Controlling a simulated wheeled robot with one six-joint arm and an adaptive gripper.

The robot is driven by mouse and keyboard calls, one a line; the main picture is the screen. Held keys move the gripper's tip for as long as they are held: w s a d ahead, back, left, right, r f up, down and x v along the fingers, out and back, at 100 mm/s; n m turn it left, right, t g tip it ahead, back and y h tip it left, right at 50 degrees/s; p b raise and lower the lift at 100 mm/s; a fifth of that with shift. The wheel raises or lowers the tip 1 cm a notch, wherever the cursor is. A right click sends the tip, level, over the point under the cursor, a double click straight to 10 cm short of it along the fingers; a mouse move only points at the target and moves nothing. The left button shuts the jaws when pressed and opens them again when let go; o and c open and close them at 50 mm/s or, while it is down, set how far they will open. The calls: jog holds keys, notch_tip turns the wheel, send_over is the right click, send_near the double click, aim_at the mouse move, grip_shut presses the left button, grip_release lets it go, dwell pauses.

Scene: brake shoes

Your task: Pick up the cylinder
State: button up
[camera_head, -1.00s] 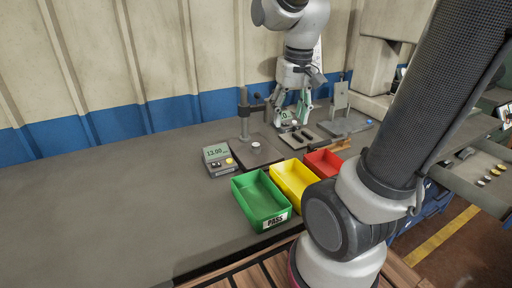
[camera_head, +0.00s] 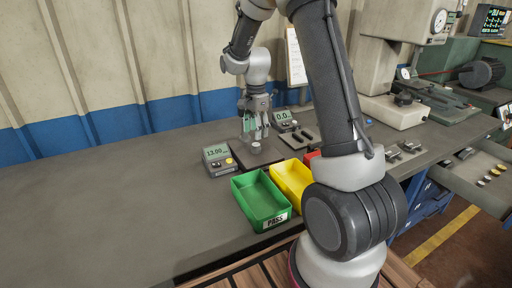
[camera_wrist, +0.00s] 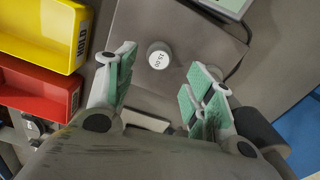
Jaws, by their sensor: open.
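The cylinder (camera_head: 255,147) is a small, pale, upright piece on a dark square plate (camera_head: 232,157). In the wrist view the cylinder (camera_wrist: 159,55) shows its white top with a printed number, which looks like 13.00. My gripper (camera_head: 256,134) is above the plate, close to the cylinder. In the wrist view my gripper (camera_wrist: 163,72) is open, with one green-padded finger to each side. The cylinder is between the lines of the fingers, near their tips, and nothing is held. Whether a finger touches it cannot be told, but gaps show on both sides.
A gauge display (camera_head: 217,154) reading about 13.00 stands left of the plate. A green bin (camera_head: 240,200) marked PASS, a yellow bin (camera_head: 305,178) and a red bin (camera_wrist: 35,88) stand in front. Another display (camera_head: 283,116) is behind. The bench's left side is clear.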

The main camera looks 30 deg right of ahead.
aim_at(256, 144)
notch_tip(256, 144, down, 6)
jog(key=shift+d+r, duration=0.1)
jog(key=shift+r, duration=0.15)
grip_shut()
